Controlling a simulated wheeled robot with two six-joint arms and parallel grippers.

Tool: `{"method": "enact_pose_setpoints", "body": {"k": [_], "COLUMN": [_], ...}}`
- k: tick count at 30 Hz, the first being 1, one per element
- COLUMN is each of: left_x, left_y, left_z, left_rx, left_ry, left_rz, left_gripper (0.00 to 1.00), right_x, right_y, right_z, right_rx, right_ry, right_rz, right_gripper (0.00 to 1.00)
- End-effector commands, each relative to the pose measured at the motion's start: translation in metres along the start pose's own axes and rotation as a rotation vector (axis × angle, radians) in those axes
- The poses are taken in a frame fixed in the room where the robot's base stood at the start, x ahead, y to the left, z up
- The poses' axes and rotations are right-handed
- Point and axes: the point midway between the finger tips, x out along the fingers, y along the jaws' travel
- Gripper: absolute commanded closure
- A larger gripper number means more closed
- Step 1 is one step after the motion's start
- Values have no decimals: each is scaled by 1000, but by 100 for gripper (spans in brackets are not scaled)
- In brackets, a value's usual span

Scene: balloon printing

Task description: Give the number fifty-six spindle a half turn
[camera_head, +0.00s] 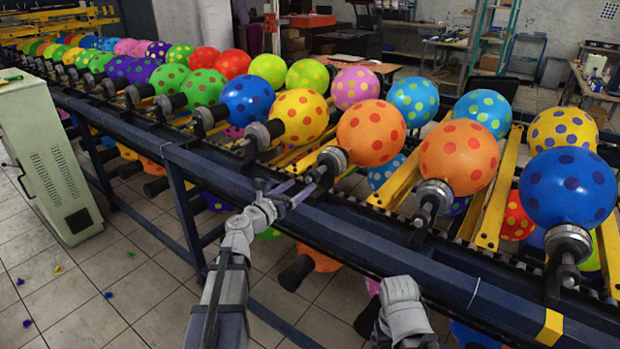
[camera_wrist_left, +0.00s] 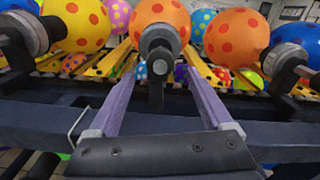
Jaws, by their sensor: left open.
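My left gripper (camera_head: 303,185) is open at the front rail of the balloon machine. Its two purple-grey fingers point at a dark spindle (camera_head: 331,161) with a grey collar and an orange, red-dotted balloon (camera_head: 371,133) at its far end. In the left wrist view this spindle (camera_wrist_left: 158,88) stands between the open fingers (camera_wrist_left: 160,75), with space on both sides and no clear contact. Its orange balloon (camera_wrist_left: 160,18) shows above. No number is legible on any spindle. My right arm shows at the lower middle of the head view, but its fingers do not.
Neighbouring spindles stand left (camera_head: 262,136) and right (camera_head: 432,199), with dotted balloons on them. A dark blue rail (camera_head: 360,245) runs along the front. A pale green cabinet (camera_head: 50,150) stands at left on the tiled floor. More balloons hang below.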

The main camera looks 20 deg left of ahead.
Motion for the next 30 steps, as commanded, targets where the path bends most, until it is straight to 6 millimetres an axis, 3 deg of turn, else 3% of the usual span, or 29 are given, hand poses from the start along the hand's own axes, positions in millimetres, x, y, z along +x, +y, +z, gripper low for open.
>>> {"method": "enact_pose_setpoints", "body": {"k": [10, 21, 30], "left_x": [54, 62, 62], "left_y": [1, 0, 0], "left_z": [0, 0, 0], "left_rx": [0, 0, 0], "left_ry": [0, 0, 0], "left_rz": [-2, 1, 1], "left_gripper": [16, 17, 51], "right_x": [0, 0, 0], "right_y": [0, 0, 0], "right_z": [0, 0, 0], "right_rx": [0, 0, 0], "right_ry": [0, 0, 0], "right_rz": [0, 0, 0], "right_gripper": [16, 16, 16]}}
